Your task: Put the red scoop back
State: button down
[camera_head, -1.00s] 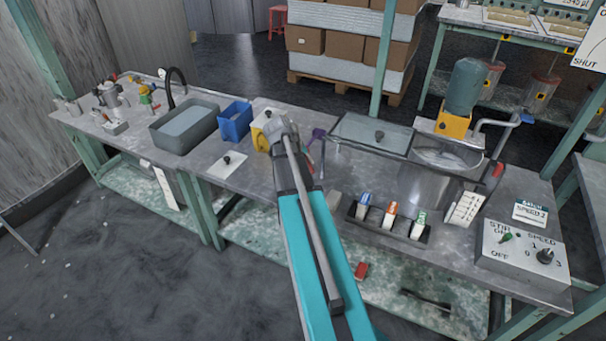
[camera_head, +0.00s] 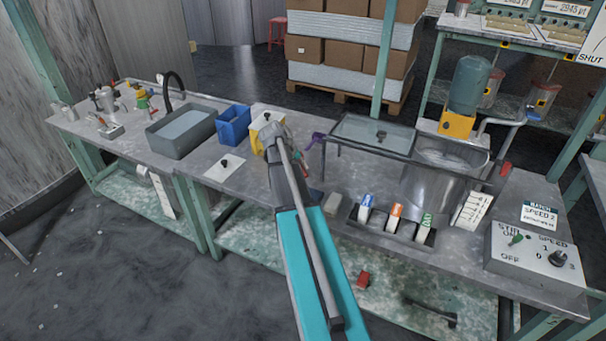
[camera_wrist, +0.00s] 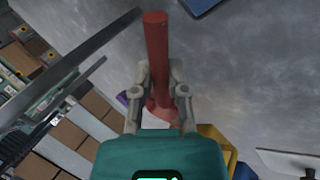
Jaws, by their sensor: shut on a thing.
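The red scoop (camera_wrist: 157,50) is in my gripper (camera_wrist: 160,85) in the wrist view. Its straight red handle stands up between the two grey fingers, and its wider end shows lower down, between them and partly covered. In the head view, my gripper is mostly hidden behind my arm, over the middle of the bench (camera_head: 205,185). A small bit of red shows just right of my arm there. A purple scoop-like thing (camera_head: 317,139) is close to the right of it. It also shows in part behind the fingers in the wrist view (camera_wrist: 122,98).
A yellow container (camera_head: 256,139) and blue bin (camera_head: 234,126) stand left of my wrist, beside the sink (camera_head: 180,132). A red object (camera_head: 363,278) lies on the lower shelf.

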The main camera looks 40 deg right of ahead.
jog(key=shift+w+d+f+b, duration=0.2)
jog(key=shift+w+f+b, duration=0.3)
jog(key=shift+f+b, duration=0.2)
jog(key=shift+s+f+b, duration=0.1)
jog(key=shift+f+b, duration=1.25)
jog(key=c, duration=0.7)
grip_release()
jog(key=shift+o, duration=0.2)
jog(key=p+v, duration=0.5)
jog(key=v, duration=0.1)
jog(key=shift+r, duration=0.15)
jog(key=p+v, duration=0.5)
jog(key=v, duration=0.1)
jog(key=shift+a, duration=0.1)
